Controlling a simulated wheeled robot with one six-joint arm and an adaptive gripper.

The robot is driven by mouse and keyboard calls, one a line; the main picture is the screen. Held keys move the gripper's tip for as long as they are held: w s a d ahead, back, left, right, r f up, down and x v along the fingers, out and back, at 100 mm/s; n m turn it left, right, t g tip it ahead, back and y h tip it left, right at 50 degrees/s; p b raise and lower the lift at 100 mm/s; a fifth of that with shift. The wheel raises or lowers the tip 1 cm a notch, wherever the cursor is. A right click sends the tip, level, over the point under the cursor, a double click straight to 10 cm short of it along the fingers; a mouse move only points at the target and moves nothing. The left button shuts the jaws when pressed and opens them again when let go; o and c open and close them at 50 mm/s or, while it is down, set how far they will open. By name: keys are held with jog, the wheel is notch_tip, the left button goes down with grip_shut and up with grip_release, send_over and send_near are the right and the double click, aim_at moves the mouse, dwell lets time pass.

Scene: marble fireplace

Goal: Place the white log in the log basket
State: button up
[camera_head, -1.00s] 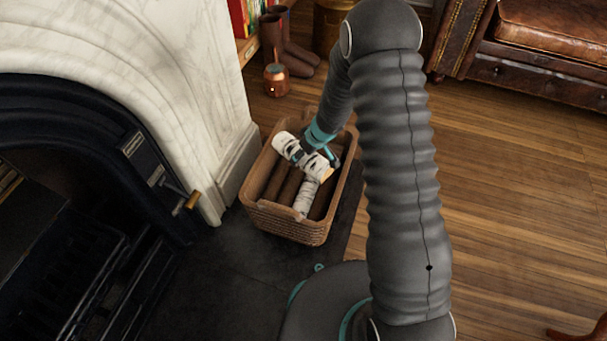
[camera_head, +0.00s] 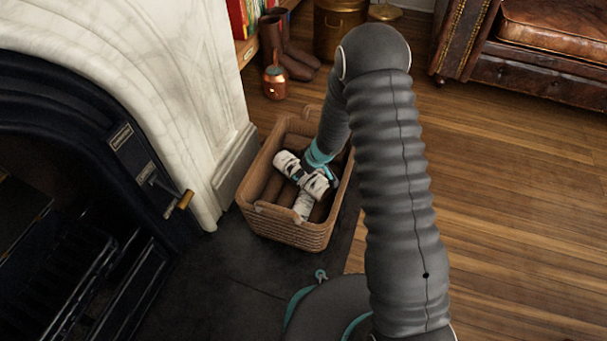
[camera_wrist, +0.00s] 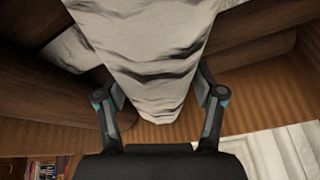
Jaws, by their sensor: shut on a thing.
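The white log (camera_head: 287,163) has pale, dark-marked bark and lies slanted inside the outline of the wicker log basket (camera_head: 290,231). My gripper (camera_head: 313,178) reaches down into the basket from above and is shut on this log. In the wrist view the log (camera_wrist: 158,55) fills the space between the two fingers (camera_wrist: 162,95). Another white log (camera_head: 303,205) lies below it in the basket, partly hidden. Whether the two touch cannot be told.
Brown logs (camera_head: 265,189) lie in the basket beside the white ones. The marble fireplace surround (camera_head: 190,120) stands close to the basket's left. The wooden floor (camera_head: 500,190) is clear at right.

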jog(key=shift+f, duration=0.2)
jog(key=o, duration=1.6)
jog(key=shift+c, duration=0.2)
